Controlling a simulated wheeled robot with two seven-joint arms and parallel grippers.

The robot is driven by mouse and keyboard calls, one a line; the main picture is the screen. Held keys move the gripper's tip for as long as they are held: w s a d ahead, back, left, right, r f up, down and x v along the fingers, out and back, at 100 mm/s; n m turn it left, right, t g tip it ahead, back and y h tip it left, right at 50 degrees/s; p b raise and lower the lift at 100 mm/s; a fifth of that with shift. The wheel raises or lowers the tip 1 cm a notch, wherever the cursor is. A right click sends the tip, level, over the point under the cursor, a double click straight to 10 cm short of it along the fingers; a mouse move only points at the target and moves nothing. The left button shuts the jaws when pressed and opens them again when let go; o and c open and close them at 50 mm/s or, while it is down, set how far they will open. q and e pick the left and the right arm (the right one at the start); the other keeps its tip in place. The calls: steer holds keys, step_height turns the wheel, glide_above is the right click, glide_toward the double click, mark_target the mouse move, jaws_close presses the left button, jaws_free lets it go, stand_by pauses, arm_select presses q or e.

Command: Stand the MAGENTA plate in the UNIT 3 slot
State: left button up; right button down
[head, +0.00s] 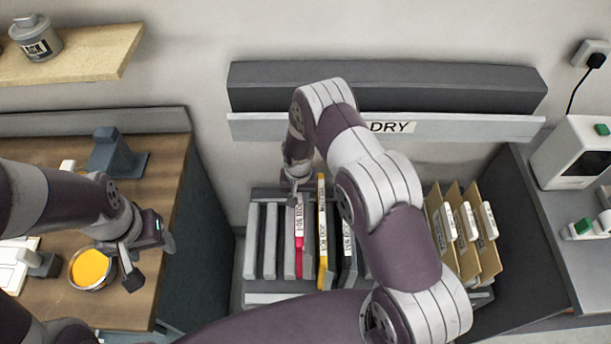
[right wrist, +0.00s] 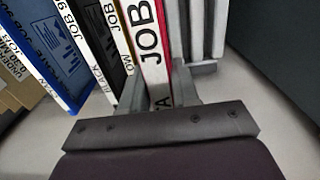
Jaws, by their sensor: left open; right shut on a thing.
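The magenta plate (head: 299,256) stands upright in the rack, with a white JOB label on its top edge. My right gripper (head: 293,189) is over its top end. In the right wrist view my right gripper (right wrist: 158,98) is shut on the white edge of the magenta plate (right wrist: 150,45), a finger on each side. My left gripper (head: 148,262) is open and empty, above the wooden counter beside a tin of yellow ink (head: 90,267). No UNIT 3 label is readable in either view.
A yellow plate (head: 322,240) and a black plate (head: 348,262) stand just right of the magenta one. Grey dividers (head: 262,240) stand to its left. Several brown folders (head: 468,235) stand further right. A ledge marked DRY (head: 480,127) runs behind; my right arm covers part of the rack.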

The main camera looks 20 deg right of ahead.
steer(key=shift+w+f, duration=0.15)
steer(key=shift+s+a+f+b, duration=0.2)
steer(key=shift+f+b, duration=0.45)
step_height(320, 180, down, 11)
steer(key=b, duration=0.9)
steer(key=shift+w+d+f, duration=0.1)
steer(key=shift+f, duration=0.05)
steer(key=shift+f+b, duration=0.25)
steer(key=shift+b, duration=0.15)
steer(key=shift+f+b, duration=0.35)
steer(key=shift+b, duration=0.15)
steer(key=c, duration=0.8)
jaws_free()
steer(key=shift+o, duration=0.2)
